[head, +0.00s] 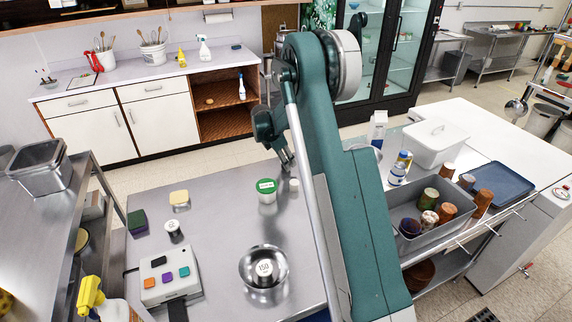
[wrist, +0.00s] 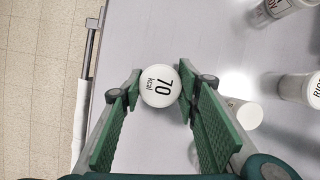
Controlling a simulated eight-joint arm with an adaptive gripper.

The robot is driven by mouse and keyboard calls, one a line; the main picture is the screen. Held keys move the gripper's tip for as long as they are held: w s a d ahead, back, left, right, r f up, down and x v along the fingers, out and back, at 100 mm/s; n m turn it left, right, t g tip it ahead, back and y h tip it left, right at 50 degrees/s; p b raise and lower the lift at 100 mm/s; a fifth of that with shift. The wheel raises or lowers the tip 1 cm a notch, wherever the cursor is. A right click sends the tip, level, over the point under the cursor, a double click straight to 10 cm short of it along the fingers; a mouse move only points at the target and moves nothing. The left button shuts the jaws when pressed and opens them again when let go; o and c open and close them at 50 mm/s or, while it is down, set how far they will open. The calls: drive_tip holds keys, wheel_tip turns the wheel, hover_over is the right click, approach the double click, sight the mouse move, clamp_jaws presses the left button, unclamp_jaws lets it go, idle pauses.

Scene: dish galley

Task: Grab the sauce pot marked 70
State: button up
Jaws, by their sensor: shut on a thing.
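The sauce pot marked 70 (wrist: 160,87) has a round white top reading "70 kcal" and sits between the fingertips of my gripper (wrist: 159,88) in the wrist view. Both green fingers touch its sides, so my gripper is shut on it. In the head view my gripper (head: 288,163) is low at the far side of the steel table, partly behind my arm. A small white pot (head: 294,185) shows just below it; I cannot tell whether that is the held one.
A steel bowl (head: 245,283) holds a pot marked 150 (head: 264,268). In the wrist view, a white pot (wrist: 246,115) and a labelled container (wrist: 300,88) stand right of the fingers. A grey bin (head: 411,247) with cans is at right.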

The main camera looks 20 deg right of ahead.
wheel_tip(320, 180, up, 9)
drive_tip(key=shift+f, duration=0.2)
idle(0.3)
idle(0.6)
